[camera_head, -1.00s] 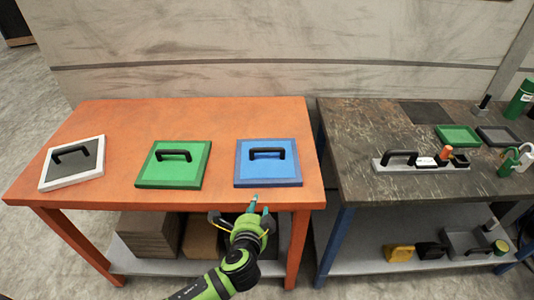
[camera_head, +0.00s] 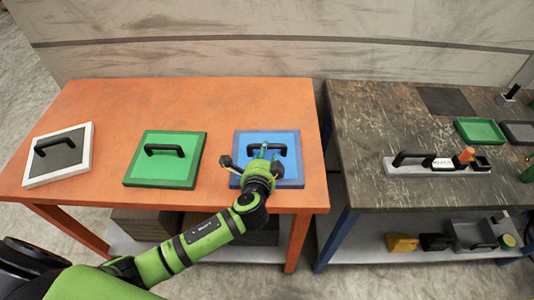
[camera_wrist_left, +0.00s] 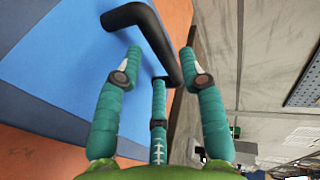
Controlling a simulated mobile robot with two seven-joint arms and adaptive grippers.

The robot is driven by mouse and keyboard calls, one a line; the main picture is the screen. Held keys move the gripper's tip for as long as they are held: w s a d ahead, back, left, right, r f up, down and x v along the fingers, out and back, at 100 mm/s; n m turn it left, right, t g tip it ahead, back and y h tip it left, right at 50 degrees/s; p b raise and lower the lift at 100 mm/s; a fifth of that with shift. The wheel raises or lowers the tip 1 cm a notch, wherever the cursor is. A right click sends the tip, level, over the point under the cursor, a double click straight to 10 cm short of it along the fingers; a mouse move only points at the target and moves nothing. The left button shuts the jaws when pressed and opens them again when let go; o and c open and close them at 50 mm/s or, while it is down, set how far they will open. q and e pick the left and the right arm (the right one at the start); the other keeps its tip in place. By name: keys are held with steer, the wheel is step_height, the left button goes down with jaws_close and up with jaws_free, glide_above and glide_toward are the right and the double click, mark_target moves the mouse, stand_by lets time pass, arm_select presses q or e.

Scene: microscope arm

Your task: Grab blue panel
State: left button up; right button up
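The blue panel (camera_head: 292,168) lies flat near the right end of the orange table, with a black handle (camera_head: 281,148) on top. My left gripper (camera_head: 266,151) is over the panel, with its fingertips close to the handle. In the left wrist view, the teal fingers (camera_wrist_left: 160,62) are spread apart, with the black handle (camera_wrist_left: 155,36) just beyond and partly between them. The blue panel (camera_wrist_left: 60,62) fills the left of that view. Whether any finger touches the handle cannot be told. My right gripper is not in view.
A green panel (camera_head: 150,174) and a white-framed grey panel (camera_head: 60,172) lie left on the orange table (camera_head: 190,105). A dark workbench (camera_head: 380,120) stands right across a narrow gap, holding a handled grey tool (camera_head: 400,168) and green tray (camera_head: 480,131). The orange table's back is clear.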

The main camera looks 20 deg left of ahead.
mark_target(267, 152)
arm_select(q)
steer(key=x, duration=0.2)
steer(key=shift+w, duration=0.35)
steer(key=shift+w+a+f, duration=0.1)
steer(key=shift+w+f, duration=0.15)
steer(key=shift+w, duration=0.3)
steer(key=shift+s, duration=0.1)
jaws_close()
steer(key=shift+r, duration=0.1)
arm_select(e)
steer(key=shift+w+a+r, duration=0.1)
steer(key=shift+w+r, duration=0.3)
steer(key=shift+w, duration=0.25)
